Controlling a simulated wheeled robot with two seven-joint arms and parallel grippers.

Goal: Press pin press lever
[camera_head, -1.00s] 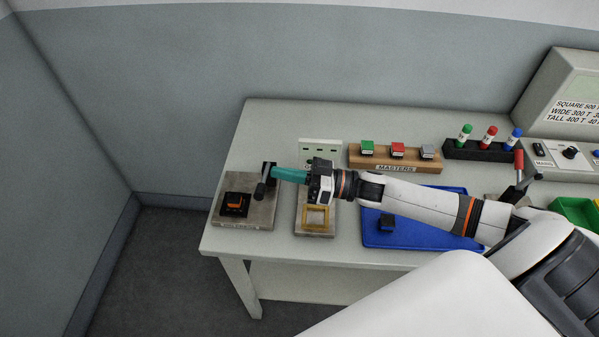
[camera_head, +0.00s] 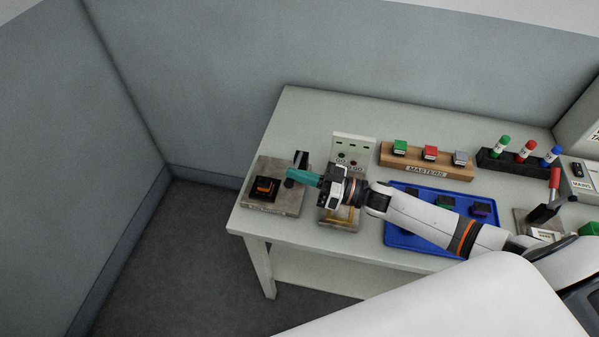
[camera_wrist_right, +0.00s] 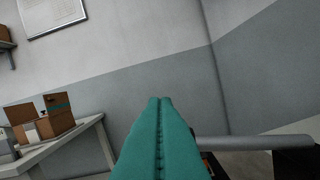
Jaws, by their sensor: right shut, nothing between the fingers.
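A press stands at the table's left end, on a grey base (camera_head: 292,203). A black block with an orange part (camera_head: 265,188) sits on it, with a dark upright post (camera_head: 301,160) behind. My right gripper (camera_head: 290,172) has teal fingers, shut and empty, at the press beside the post. A short dark lever end (camera_head: 289,183) shows just below the fingertips. In the right wrist view, a grey bar (camera_wrist_right: 250,143), seemingly the lever, runs rightward from behind the teal fingers (camera_wrist_right: 160,102). Whether they touch is unclear. My left gripper is out of view.
Right of the press is a GO/NO-GO stand (camera_head: 352,147), partly behind my right wrist. Farther right are a blue tray (camera_head: 398,238) with small parts, a wooden masters block (camera_head: 410,167), a marker rack (camera_head: 515,166) and a red-handled lever (camera_head: 555,178).

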